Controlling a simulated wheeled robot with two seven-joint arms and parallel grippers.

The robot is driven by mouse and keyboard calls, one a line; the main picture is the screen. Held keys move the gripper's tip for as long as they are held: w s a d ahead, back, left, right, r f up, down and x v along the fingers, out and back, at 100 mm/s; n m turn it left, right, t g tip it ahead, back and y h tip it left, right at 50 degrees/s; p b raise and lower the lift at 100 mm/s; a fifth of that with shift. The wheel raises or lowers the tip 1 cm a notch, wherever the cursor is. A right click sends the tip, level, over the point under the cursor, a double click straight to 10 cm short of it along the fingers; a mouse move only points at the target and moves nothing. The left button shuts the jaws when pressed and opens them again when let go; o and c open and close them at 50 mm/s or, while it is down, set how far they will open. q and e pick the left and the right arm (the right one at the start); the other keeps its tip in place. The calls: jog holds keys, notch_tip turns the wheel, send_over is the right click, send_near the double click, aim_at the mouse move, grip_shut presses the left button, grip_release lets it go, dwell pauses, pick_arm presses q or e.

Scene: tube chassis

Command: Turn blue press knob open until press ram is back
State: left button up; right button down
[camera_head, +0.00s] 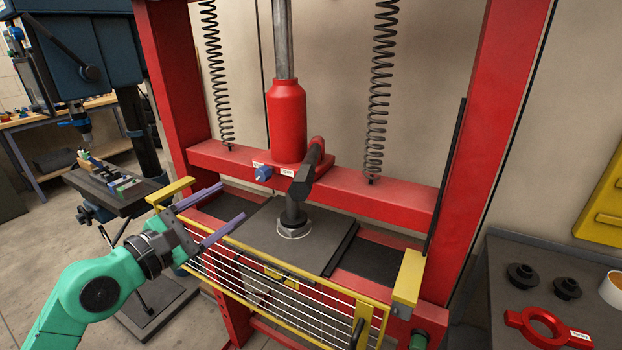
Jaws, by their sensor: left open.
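The blue press knob (263,173) sits on the front of the red crossbeam, left of the red jack (287,120). The dark press ram (293,208) reaches down below the beam. Its lower end is at a round metal piece (294,229) on the dark press plate (262,236); I cannot tell whether they touch. My left gripper (222,208) is open and empty, its purple fingers pointing right over the left end of the yellow guard. It is below and left of the knob and apart from it. My right gripper is out of view.
A yellow-framed wire guard (270,283) spans the press front. A black lever (309,168) juts out right of the knob. At right, a dark bench (500,275) holds a red ring tool (541,327) and black parts. A drill press (85,60) stands at left.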

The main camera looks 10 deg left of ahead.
aim_at(260, 177)
pick_arm(q)
jog(key=p+x, duration=0.1)
jog(key=x, duration=0.2)
jog(key=p+x, duration=0.2)
jog(key=x, duration=0.2)
jog(key=a+r+p+x, duration=0.1)
jog(key=x, duration=0.3)
jog(key=shift+w+p, duration=0.4)
jog(key=shift+w+d+f, duration=0.1)
jog(key=shift+w+d, duration=0.05)
jog(key=shift+w, duration=0.25)
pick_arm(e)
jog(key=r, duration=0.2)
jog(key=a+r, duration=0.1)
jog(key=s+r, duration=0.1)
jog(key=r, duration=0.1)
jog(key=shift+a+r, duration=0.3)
pick_arm(q)
jog(key=shift+f, duration=0.1)
grip_shut()
